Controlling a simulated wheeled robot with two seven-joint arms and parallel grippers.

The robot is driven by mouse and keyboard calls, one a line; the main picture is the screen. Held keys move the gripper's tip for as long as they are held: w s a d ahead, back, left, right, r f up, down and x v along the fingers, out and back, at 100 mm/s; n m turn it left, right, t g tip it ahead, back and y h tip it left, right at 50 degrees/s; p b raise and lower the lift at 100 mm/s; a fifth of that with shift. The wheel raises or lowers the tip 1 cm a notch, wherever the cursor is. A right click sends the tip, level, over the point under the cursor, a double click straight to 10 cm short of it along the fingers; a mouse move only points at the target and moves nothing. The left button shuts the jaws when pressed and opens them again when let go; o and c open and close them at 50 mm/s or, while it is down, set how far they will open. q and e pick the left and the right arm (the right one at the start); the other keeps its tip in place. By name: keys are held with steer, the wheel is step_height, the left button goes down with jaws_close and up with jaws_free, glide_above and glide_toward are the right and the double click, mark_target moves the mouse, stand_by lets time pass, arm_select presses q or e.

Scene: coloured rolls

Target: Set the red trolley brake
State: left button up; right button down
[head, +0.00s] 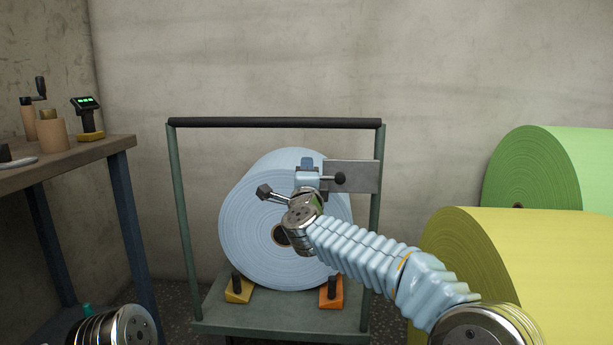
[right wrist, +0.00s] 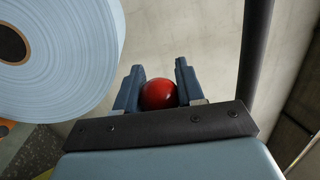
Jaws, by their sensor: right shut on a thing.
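The red brake knob (right wrist: 159,95) is a round ball between my right gripper's two blue fingers in the right wrist view. My right gripper (right wrist: 158,88) is shut on it. In the head view my right gripper (head: 307,167) is at the trolley's upper right, in front of the pale blue roll (head: 250,225) and beside a grey plate (head: 362,178); the red knob is hidden there. The trolley (head: 275,318) is green with a black top handle (head: 275,123). My left gripper is out of view.
A black knob (head: 340,178) stands at the grey plate. Yellow (head: 239,290) and orange (head: 331,292) chocks sit under the blue roll. Yellow (head: 480,270) and green (head: 535,165) rolls stand at right. A workbench (head: 75,155) with small items is at left.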

steer(key=c, duration=0.7)
jaws_free()
steer(key=shift+s, duration=0.1)
steer(key=shift+s+f, duration=0.1)
steer(key=shift+s, duration=0.2)
steer(key=b+v, duration=0.2)
steer(key=v, duration=1.1)
